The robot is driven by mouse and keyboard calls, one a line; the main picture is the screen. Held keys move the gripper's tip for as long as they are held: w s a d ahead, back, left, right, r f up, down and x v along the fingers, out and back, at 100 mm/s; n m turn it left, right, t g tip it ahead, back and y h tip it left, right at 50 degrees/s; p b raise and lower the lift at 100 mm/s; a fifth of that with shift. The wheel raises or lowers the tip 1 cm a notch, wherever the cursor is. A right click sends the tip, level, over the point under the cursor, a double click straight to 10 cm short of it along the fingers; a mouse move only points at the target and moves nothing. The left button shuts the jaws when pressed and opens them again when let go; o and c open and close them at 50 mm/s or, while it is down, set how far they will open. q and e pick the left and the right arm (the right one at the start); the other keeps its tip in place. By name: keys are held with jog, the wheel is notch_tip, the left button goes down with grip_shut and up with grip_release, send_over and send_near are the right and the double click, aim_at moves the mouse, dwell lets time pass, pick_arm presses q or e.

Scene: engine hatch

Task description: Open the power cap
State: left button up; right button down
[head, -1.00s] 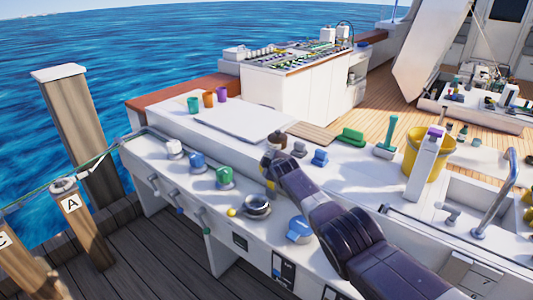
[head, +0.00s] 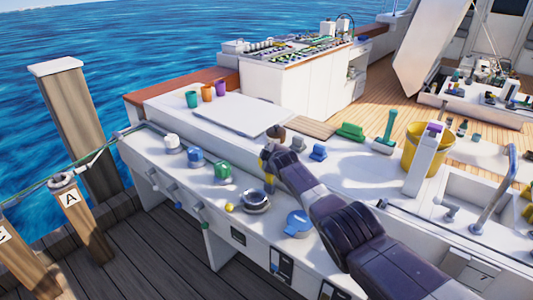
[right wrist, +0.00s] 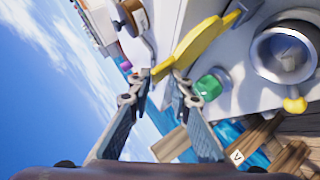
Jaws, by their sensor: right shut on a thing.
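I cannot tell which fitting is the power cap. On the white side ledge in the head view are a white cap (head: 172,141), a blue cap (head: 195,156), a green cap (head: 223,171), a round metal fitting (head: 256,201) and a larger blue cap (head: 297,225). My right gripper (head: 268,167) is behind the metal fitting. In the right wrist view its fingers (right wrist: 164,76) are shut on a long yellow piece (right wrist: 205,42), whose full shape is unclear. The metal fitting (right wrist: 285,52) and green cap (right wrist: 212,84) lie right of the fingers. My left gripper is not in view.
A yellow knob (head: 230,207) sits beside the metal fitting. Coloured cups (head: 207,92), a green brush (head: 386,135), a yellow bucket (head: 414,146) and a white bottle (head: 424,162) stand on the upper counter. Wooden posts (head: 72,120) rise at the left.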

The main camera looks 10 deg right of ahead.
jog(key=shift+w+d+r, duration=0.2)
jog(key=shift+d+r, duration=0.15)
jog(key=shift+r, duration=0.1)
jog(key=c, duration=2.1)
grip_release()
jog(key=shift+d, duration=0.1)
jog(key=shift+s+f, duration=0.1)
jog(key=shift+f, duration=0.15)
jog(key=shift+s, duration=0.15)
jog(key=v, duration=1.1)
jog(key=shift+s+a+r, duration=0.25)
jog(key=shift+s+r, duration=0.05)
